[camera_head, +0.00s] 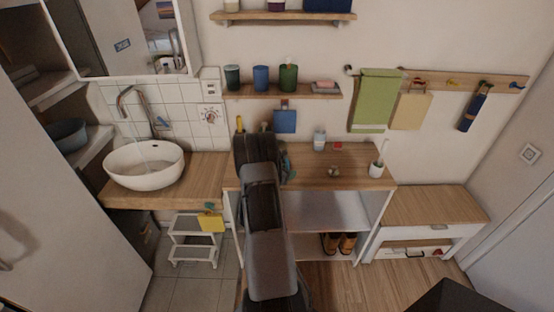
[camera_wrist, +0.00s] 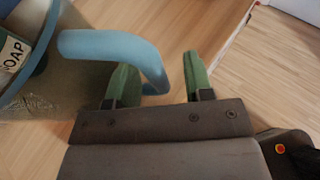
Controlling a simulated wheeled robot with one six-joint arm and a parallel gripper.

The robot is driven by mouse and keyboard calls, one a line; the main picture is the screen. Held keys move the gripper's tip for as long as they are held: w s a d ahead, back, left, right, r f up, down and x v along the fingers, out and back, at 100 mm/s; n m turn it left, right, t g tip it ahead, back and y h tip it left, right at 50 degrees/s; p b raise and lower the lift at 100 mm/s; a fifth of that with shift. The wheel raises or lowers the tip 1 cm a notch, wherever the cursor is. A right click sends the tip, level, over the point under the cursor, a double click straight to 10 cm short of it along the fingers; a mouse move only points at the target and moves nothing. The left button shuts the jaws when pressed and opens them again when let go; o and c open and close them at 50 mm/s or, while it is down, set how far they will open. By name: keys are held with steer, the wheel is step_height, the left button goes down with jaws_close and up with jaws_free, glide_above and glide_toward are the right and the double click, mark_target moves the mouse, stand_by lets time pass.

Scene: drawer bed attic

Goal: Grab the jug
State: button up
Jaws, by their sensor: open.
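The jug (camera_wrist: 52,100) is at the left of the wrist view. It has a clear-looking body, a blue rim, a thick blue handle (camera_wrist: 105,45) and a label reading "SOAP". Its left part is cut off by the frame. My gripper (camera_wrist: 160,75) is open, with green fingertips on either side of the handle's outer bend. The bend shows between the fingers, nearer the left one; I cannot tell if they touch. In the head view my arm hides most of this spot, and only a small bluish patch shows beside it.
The wooden counter (camera_head: 350,160) holds a pale cup (camera_head: 319,140), small items and a white holder (camera_head: 377,170) at its right. A white basin (camera_head: 145,165) stands left. A wall shelf (camera_head: 310,92) with several cups is above. A step stool (camera_head: 193,240) stands below left.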

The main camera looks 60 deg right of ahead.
steer(key=shift+c, duration=0.3)
jaws_close()
steer(key=shift+r, duration=0.1)
